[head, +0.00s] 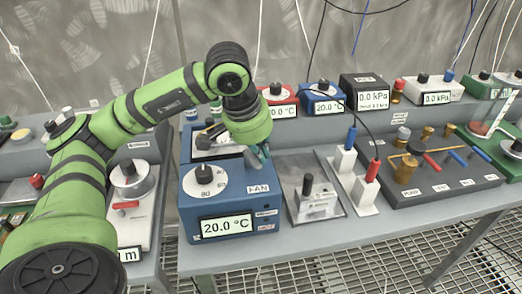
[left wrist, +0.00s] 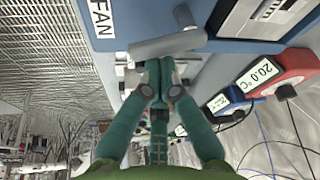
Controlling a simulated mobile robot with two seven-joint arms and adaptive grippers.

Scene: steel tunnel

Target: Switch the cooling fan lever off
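The blue box (head: 185,222) stands on the bench with a 20.0 °C display (head: 226,224), a white dial with a black knob (head: 204,176) and a FAN label (head: 258,188). The label also shows in the left wrist view (left wrist: 101,18). The fan lever (left wrist: 168,44) is a grey bar at the box's side, near the label; in the head view my gripper partly hides it. My left gripper (head: 263,157) is beside the box's right side. In the wrist view its teal fingers (left wrist: 159,70) are together and empty, close to the lever; I cannot tell whether they touch it.
Right of the box are a grey plate with a black-handled clamp (head: 308,188), a white stand with red and blue plugs (head: 366,186) and a dark valve panel (head: 440,183). Red (head: 276,98) and blue (head: 321,101) display boxes stand behind. The bench's front edge is close.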

